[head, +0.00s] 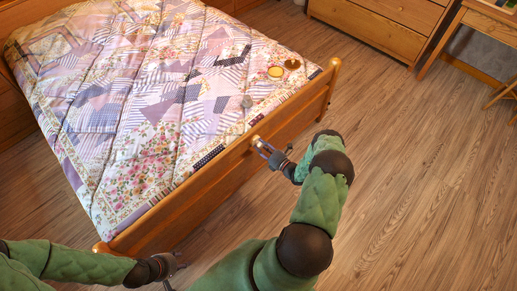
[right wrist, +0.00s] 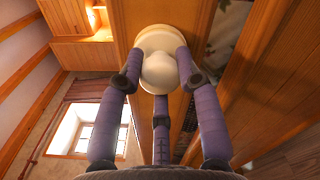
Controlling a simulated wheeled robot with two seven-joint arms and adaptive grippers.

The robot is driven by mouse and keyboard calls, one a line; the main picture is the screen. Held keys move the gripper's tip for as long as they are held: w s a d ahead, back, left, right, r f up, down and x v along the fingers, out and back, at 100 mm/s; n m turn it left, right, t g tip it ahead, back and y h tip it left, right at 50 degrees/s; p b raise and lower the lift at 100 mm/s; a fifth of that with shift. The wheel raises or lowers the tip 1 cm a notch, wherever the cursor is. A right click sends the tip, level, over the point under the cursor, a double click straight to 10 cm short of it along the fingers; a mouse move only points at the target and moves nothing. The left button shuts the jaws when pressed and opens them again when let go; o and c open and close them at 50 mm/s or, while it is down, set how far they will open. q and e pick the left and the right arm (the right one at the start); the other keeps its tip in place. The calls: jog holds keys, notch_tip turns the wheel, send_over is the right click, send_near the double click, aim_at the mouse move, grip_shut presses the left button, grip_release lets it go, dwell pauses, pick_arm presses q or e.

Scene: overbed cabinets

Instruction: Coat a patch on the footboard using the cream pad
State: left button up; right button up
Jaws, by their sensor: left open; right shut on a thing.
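The cream pad (right wrist: 158,40) is a pale disc with a round knob. My right gripper (head: 264,149) is shut on it; in the right wrist view, purple fingers (right wrist: 160,84) close around the knob. The disc's face is turned to the wooden footboard (head: 180,207) and appears to be against it; I cannot tell for sure that they touch. In the head view the pad (head: 256,140) is a small pale spot at the footboard's upper part. Any coating under the pad is hidden. My left gripper (head: 177,268) is open and empty, low in front of the footboard's left end.
The bed has a patchwork quilt (head: 150,110). On it lie a yellow round item (head: 275,73), a brown round item (head: 292,63) and a small grey item (head: 247,101). A wooden dresser (head: 385,25) stands at the back right. The wooden floor (head: 420,170) at right is clear.

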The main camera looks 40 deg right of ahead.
jog(key=shift+w+d, duration=0.1)
jog(key=shift+a+p, duration=0.4)
jog(key=shift+a, duration=1.55)
jog(key=shift+s+a+p, duration=0.25)
jog(key=shift+a+p, duration=0.05)
jog(key=shift+a, duration=1.15)
jog(key=shift+s+a+p, duration=0.2)
jog(key=shift+a+p, duration=0.05)
jog(key=shift+a, duration=1.2)
jog(key=shift+s+a+p, duration=0.15)
jog(key=shift+a+p, duration=0.05)
jog(key=shift+a, duration=2.15)
jog(key=shift+s+a+p, duration=0.1)
jog(key=shift+a+p, duration=0.1)
jog(key=shift+a, duration=2.1)
jog(key=s, duration=0.6)
jog(key=shift+d, duration=0.25)
